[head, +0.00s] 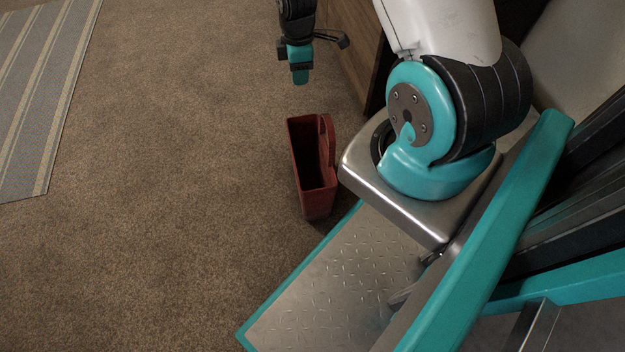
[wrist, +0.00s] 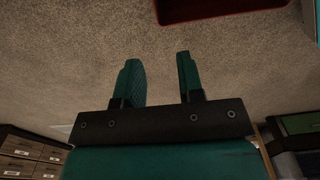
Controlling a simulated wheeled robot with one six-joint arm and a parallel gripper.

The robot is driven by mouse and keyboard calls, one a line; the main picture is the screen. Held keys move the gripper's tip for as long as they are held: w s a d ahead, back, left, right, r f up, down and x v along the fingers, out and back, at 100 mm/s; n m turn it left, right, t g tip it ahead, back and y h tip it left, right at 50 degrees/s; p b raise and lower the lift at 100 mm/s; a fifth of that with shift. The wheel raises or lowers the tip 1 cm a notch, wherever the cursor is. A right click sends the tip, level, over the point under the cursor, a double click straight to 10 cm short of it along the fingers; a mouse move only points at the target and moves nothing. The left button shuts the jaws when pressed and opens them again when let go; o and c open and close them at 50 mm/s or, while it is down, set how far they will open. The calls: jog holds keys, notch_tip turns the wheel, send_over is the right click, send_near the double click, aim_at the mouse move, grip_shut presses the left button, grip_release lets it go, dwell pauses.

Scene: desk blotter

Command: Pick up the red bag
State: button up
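The red bag (head: 309,190) stands upright on the carpet in the head view, with its top open and a handle on its right side. It is beside my base. In the wrist view only part of the red bag (wrist: 215,8) shows at the top edge. My gripper (head: 300,78) is above and beyond the bag in the head view, apart from it. In the wrist view my gripper (wrist: 159,75) has its two teal fingers spread, with only carpet between them.
A wooden cabinet (head: 345,45) stands close to the right of my gripper. A striped rug (head: 40,95) lies at the far left. The brown carpet (head: 170,200) left of the bag is clear. Drawers (wrist: 25,150) show at the lower left of the wrist view.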

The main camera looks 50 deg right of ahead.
jog(key=f+b, duration=0.3)
jog(key=f, duration=0.3)
jog(key=d+f+b, duration=0.1)
jog(key=f+b, duration=0.3)
jog(key=f, duration=0.3)
jog(key=f+b, duration=0.4)
jog(key=f, duration=0.3)
jog(key=shift+w+d, duration=0.15)
jog(key=shift+r, duration=0.1)
grip_shut()
